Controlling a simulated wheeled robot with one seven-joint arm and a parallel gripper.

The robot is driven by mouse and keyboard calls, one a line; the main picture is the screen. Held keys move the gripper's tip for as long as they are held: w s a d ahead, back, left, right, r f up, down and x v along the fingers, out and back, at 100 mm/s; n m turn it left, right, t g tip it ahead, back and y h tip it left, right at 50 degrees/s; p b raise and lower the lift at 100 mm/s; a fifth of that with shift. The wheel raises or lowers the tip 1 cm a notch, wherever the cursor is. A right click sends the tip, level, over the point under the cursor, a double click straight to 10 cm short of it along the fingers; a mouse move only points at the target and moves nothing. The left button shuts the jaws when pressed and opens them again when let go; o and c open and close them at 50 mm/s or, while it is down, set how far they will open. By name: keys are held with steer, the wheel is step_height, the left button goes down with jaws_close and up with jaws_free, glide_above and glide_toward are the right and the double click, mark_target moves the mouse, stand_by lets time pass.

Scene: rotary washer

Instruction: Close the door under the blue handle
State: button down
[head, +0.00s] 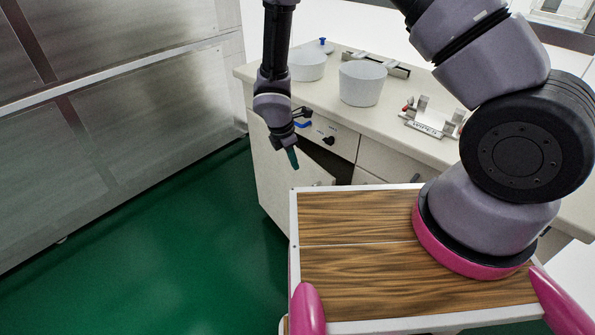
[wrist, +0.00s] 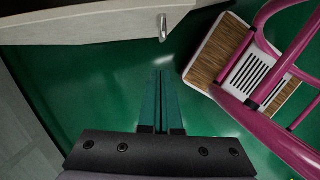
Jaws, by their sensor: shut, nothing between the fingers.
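The blue handle (head: 303,124) is on the front of the cream cabinet, beside a black knob (head: 329,141). Below it the cream door (head: 272,168) stands swung outward, with a dark opening (head: 338,168) showing to its right. In the wrist view the door (wrist: 90,25) crosses the top, with a small silver pull (wrist: 163,27) near its right end. My gripper (head: 294,158) points down in front of the door in the head view, its green fingers together and empty. In the wrist view its fingertips (wrist: 160,75) are below the pull, over green floor. Contact with the door cannot be told.
A grey metal wall (head: 120,110) stands at left. Green floor (head: 190,240) is clear between it and the cabinet.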

steer(key=s+a+f+n+t+h, duration=0.1)
steer(key=a+f+n+t+h, duration=0.1)
steer(key=a+f+t+h, duration=0.3)
steer(key=shift+g, duration=0.6)
steer(key=shift+d+r+x, duration=0.3)
steer(key=shift+d+x, duration=0.05)
steer(key=shift+x, duration=2)
steer(key=shift+d+r+x, duration=0.35)
steer(key=shift+x, duration=2)
steer(key=shift+d+r+x, duration=0.3)
steer(key=shift+x, duration=2)
steer(key=shift+w+d, duration=0.1)
steer(key=shift+w, duration=0.15)
